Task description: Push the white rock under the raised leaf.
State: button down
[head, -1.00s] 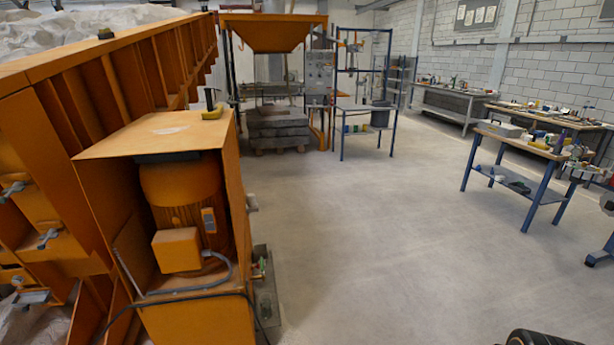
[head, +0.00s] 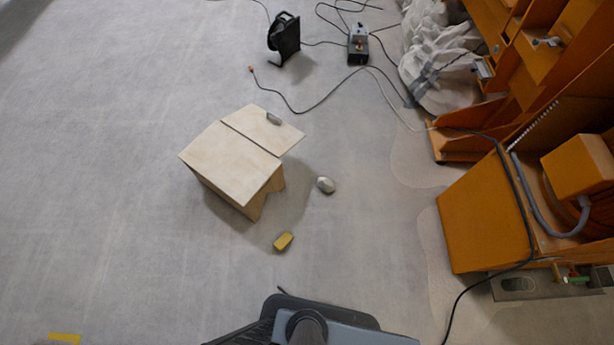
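The white rock (head: 325,185) is a small, pale, rounded stone on the bare floor, just right of a small wooden table (head: 228,163). The table's raised leaf (head: 257,125) is on its far side, past a dark seam, and looks about level with the top. A small grey object (head: 273,118) lies on the leaf near its outer edge. The rock is apart from the table and out from under the leaf. The floor beneath the leaf is mostly hidden. My gripper is not in view; only dark and grey parts of my own body show at the bottom edge.
A yellow block (head: 283,241) lies on the floor in front of the table. A black cable reel (head: 284,38), a small box (head: 358,45) and loose cables lie beyond. Orange machinery (head: 485,215) stands at right. The floor at left is clear.

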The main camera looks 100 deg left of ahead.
aim_at(325, 185)
jog(key=u, duration=1.15)
jog(key=i, duration=0.7)
jog(key=u, duration=2.5)
jog(key=i, duration=1)
